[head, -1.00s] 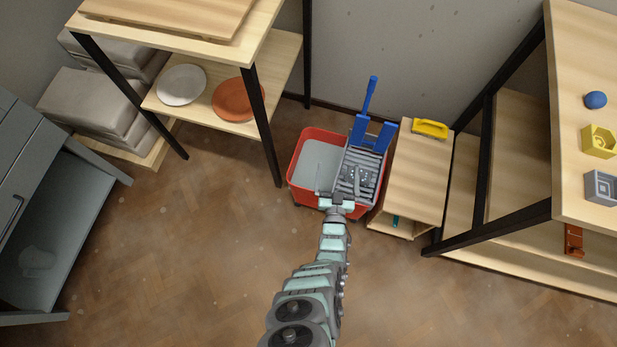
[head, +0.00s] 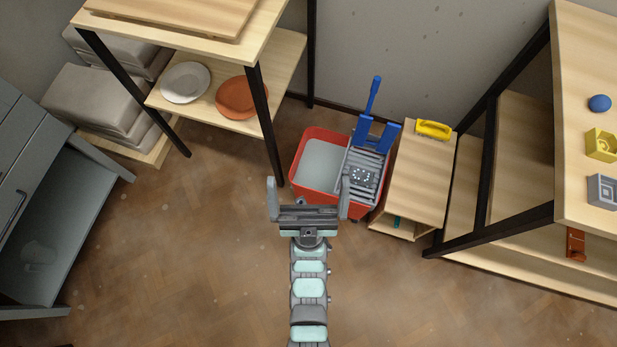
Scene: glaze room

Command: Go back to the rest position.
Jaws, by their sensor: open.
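My gripper (head: 308,200) is in the lower middle of the head view, with its two grey fingers spread wide and nothing between them. My arm runs straight down from it to the bottom edge. The gripper shows over the floor, and its right finger overlaps the near edge of the red mop bucket (head: 313,197) in the picture. I cannot tell its exact height.
The bucket holds grey liquid and a grey wringer (head: 362,172) with a blue handle. A small wooden stand (head: 418,180) with a yellow-handled tool (head: 433,129) is beside it. Shelving with plates (head: 185,82) is upper left, a grey cabinet (head: 60,230) left, a wooden table (head: 580,150) right. Open floor (head: 180,260) lies lower left.

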